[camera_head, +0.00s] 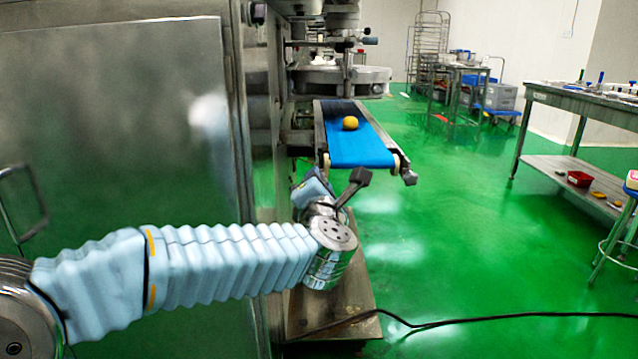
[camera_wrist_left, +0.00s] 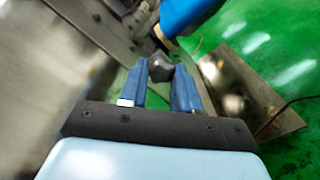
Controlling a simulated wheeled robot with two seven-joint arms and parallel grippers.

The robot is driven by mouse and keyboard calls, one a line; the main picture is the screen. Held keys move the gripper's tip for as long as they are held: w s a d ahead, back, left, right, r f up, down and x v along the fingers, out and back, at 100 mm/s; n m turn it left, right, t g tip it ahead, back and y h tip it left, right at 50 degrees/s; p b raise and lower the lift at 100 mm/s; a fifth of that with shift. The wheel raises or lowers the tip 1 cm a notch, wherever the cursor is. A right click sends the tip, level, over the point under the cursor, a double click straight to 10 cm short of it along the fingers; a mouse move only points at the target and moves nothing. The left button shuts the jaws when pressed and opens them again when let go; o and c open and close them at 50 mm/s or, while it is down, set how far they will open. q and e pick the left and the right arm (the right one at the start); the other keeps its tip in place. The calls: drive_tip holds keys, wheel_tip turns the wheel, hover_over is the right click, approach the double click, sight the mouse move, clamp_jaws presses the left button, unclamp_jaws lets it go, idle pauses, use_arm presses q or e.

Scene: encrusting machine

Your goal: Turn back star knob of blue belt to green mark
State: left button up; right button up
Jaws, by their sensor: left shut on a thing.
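The blue belt (camera_head: 362,149) runs out of the machine in the head view and carries a round orange-yellow ball (camera_head: 350,123). A blue strip of the belt also shows at the top of the left wrist view (camera_wrist_left: 190,14). My left arm reaches in from the left, with its gripper below and left of the belt's near end. In the left wrist view, the blue fingers of my left gripper (camera_wrist_left: 170,80) are shut on the dark star knob (camera_wrist_left: 160,67). In the head view my wrist hides the knob. I cannot make out the green mark. My right gripper is not in view.
A large metal cabinet (camera_head: 115,130) stands close along the left. A metal base plate (camera_head: 340,315) lies below my wrist, with a black cable (camera_head: 480,320) across the green floor. A steel table (camera_head: 590,105) stands at the right. The floor between is open.

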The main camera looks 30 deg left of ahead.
use_arm(q)
drive_tip(key=shift+d+m+p, duration=0.1)
drive_tip(key=shift+m+p, duration=4.2)
drive_tip(key=shift+m, duration=5.3)
drive_tip(key=shift+f, duration=0.1)
drive_tip(key=o, duration=1.1)
drive_tip(key=shift+c, duration=0.2)
